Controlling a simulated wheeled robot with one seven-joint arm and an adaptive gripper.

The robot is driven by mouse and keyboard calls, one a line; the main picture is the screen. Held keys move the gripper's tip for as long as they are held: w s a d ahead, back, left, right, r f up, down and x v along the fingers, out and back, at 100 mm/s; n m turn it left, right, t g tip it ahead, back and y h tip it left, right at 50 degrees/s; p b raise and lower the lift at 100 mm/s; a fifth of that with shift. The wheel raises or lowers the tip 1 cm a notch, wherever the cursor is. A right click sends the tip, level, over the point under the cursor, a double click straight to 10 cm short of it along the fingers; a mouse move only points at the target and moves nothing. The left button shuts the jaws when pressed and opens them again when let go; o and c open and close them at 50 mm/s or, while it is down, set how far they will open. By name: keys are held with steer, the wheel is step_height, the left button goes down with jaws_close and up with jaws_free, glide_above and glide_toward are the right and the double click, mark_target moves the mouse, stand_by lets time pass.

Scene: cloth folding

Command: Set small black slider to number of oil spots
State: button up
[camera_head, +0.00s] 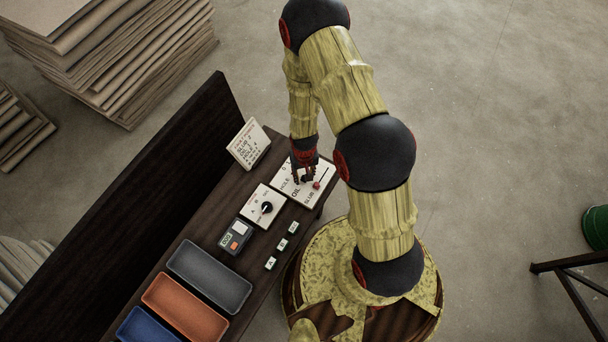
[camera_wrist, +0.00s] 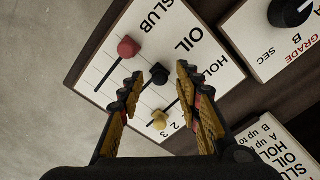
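A white slider board (camera_head: 318,192) lies on the dark table, marked SLUB, OIL and HOLE. In the wrist view (camera_wrist: 205,20) it has a red knob (camera_wrist: 128,47) on the SLUB track and a yellow knob (camera_wrist: 159,121) on the HOLE track. A black knob (camera_wrist: 159,73) lines up with the OIL label, between my fingertips. My gripper (camera_head: 304,178) is over the board, its fingers apart on either side of the black knob in the wrist view (camera_wrist: 162,76). Contact with the knob cannot be told. The fingers partly hide the tracks and scale numbers.
A text card (camera_head: 248,144) leans behind the board. A dial box (camera_head: 252,213), a digital display unit (camera_head: 235,237) and several small lettered buttons (camera_head: 282,243) sit to the left. Grey (camera_head: 240,295), orange (camera_head: 153,297) and blue (camera_head: 126,330) trays follow. The table edge is close to the board.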

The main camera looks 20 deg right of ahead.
steer(key=shift+c, duration=0.8)
jaws_close()
